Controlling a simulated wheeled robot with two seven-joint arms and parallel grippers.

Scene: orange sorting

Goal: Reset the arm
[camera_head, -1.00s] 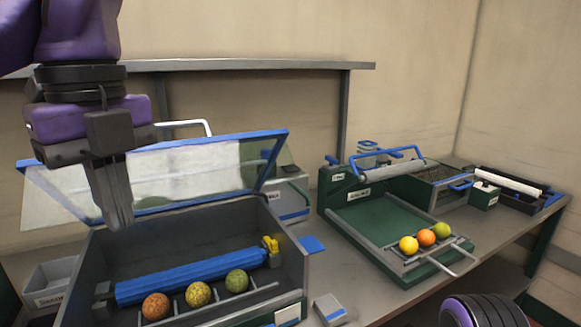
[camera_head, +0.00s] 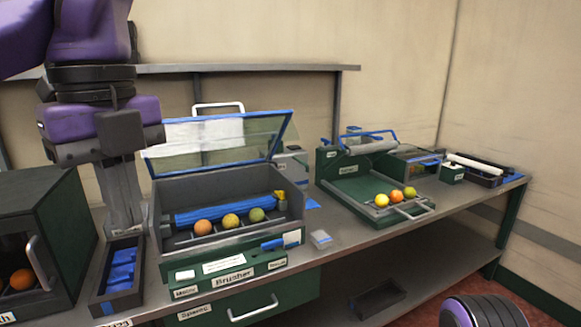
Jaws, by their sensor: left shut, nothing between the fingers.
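My left gripper (camera_head: 124,222) hangs pointing down at the left of the head view, with its fingers shut and nothing between them. Its tips are just left of the grey brusher box (camera_head: 160,215), above or behind a small dark tray with blue inserts (camera_head: 121,266). I cannot tell whether it touches either. My right gripper is not in view; a purple and black part of mine shows at the lower right.
The brusher's clear lid (camera_head: 215,140) stands open, with several fruits inside, including an orange (camera_head: 202,227). A green machine (camera_head: 355,185) to the right holds more fruits. A dark box (camera_head: 45,215) with an orange inside stands at far left. Bare bench (camera_head: 345,245) lies between the machines.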

